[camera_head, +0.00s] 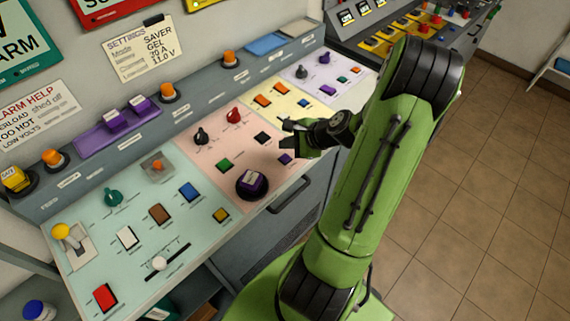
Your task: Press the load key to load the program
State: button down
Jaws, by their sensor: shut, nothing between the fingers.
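A control console (205,262) with coloured panels runs along the wall; its key labels are too small to read, so I cannot tell which one is the load key. My gripper (287,126) is shut and empty, over the right part of the pink panel, near the dark and small purple keys. Contact cannot be told.
The mint panel (90,270) at left carries a yellow lever (62,231), a slider (160,263) and several coloured keys. Black and red knobs (234,115) stand behind my gripper. A yellow panel (283,98) lies beyond. The tiled floor (495,150) at right is clear.

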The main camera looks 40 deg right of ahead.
aim_at(287, 159)
jog(key=shift+f+b, duration=0.55)
jog(key=shift+f, duration=0.85)
dwell(0.8)
jog(key=shift+f, duration=0.35)
jog(key=shift+f+b, duration=0.45)
jog(key=shift+b, duration=0.05)
dwell(0.4)
jog(key=shift+r+p, duration=0.85)
jog(key=shift+r, duration=0.05)
notch_tip(287, 159, up, 5)
jog(key=p, duration=0.5)
jog(key=shift+r, duration=0.1)
